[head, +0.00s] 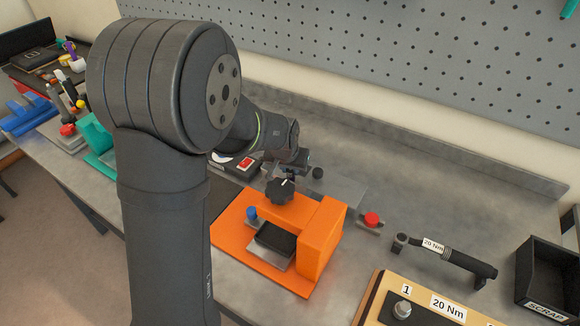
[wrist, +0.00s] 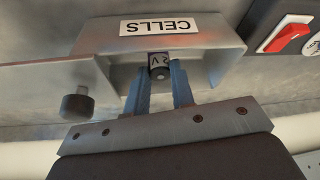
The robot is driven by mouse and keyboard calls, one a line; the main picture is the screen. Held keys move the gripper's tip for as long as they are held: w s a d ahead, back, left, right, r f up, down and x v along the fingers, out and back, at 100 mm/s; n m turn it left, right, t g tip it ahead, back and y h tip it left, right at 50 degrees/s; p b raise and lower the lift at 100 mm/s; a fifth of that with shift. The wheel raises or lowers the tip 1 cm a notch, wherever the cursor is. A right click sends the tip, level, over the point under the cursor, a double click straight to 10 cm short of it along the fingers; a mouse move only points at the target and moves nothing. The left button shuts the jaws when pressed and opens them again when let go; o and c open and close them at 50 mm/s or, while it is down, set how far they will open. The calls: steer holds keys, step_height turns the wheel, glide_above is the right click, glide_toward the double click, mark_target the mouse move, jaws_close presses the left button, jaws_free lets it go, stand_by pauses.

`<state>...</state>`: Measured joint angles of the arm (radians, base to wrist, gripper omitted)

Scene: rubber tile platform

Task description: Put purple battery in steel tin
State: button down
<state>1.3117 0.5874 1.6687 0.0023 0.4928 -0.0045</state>
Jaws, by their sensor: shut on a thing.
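My gripper (wrist: 161,78) is shut on a small cylindrical battery, with a blue-grey finger on each side. The battery (wrist: 159,61) shows a dark end and a pale band with a "V" on it; purple does not show clearly. The steel tin (wrist: 207,62), with a "CELLS" label, is right behind the battery in the wrist view. The battery overlaps the tin's outline, but I cannot tell whether it is inside or in front of it. In the head view, my gripper (head: 294,163) is small and partly hidden by my arm, and I cannot make out the battery.
A grey plate with a black knob (wrist: 77,105) lies left of the tin. A red switch (wrist: 288,38) is on its right. An orange fixture (head: 322,238), a torque wrench (head: 455,258) and a black scrap bin (head: 548,275) stand nearby. The bench behind them is clear.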

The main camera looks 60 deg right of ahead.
mark_target(290, 171)
steer(key=shift+f, duration=0.2)
steer(key=c, duration=1.2)
jaws_free()
steer(key=shift+o, duration=0.2)
steer(key=shift+r, duration=0.1)
steer(key=shift+r, duration=3.5)
step_height(290, 171, down, 7)
steer(key=shift+r, duration=0.3)
